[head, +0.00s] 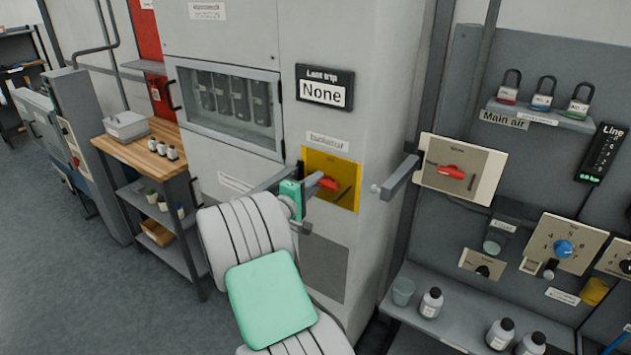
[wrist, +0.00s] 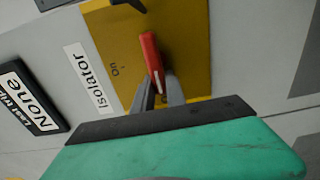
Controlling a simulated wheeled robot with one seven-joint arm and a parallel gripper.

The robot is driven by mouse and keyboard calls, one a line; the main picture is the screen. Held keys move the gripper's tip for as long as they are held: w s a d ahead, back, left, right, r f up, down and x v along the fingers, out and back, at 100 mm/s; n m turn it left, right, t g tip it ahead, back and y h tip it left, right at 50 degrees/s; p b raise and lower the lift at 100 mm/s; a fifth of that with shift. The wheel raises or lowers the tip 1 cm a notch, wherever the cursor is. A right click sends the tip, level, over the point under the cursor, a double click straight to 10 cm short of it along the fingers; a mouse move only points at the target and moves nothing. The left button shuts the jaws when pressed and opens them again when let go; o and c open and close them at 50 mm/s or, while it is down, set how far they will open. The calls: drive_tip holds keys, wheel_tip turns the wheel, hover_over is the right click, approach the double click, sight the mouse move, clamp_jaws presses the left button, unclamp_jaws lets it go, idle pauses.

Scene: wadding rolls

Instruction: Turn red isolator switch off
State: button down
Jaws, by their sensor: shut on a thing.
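The red isolator switch (head: 328,184) is a lever handle on a yellow plate (head: 318,163) on the grey cabinet, below the label "Isolator" (head: 328,142). My gripper (head: 316,182) reaches it from the left. In the wrist view, the red handle (wrist: 152,62) runs up from between the fingertips of my gripper (wrist: 160,88), which are shut on its lower end. The other marking is hidden or too small to read.
A sign reading "None" (head: 324,88) is above the switch. A second red lever (head: 450,171) sits on a beige plate to the right. A grey bar (head: 396,178) juts out between them. A wooden-topped cart (head: 140,152) stands at left; open floor (head: 60,250) lies before it.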

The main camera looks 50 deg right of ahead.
drive_tip(key=shift+f, duration=0.1)
drive_tip(key=c, duration=1.4)
unclamp_jaws()
drive_tip(key=shift+o, duration=0.2)
drive_tip(key=a+b, duration=0.2)
drive_tip(key=a, duration=0.5)
drive_tip(key=shift+s+a, duration=0.4)
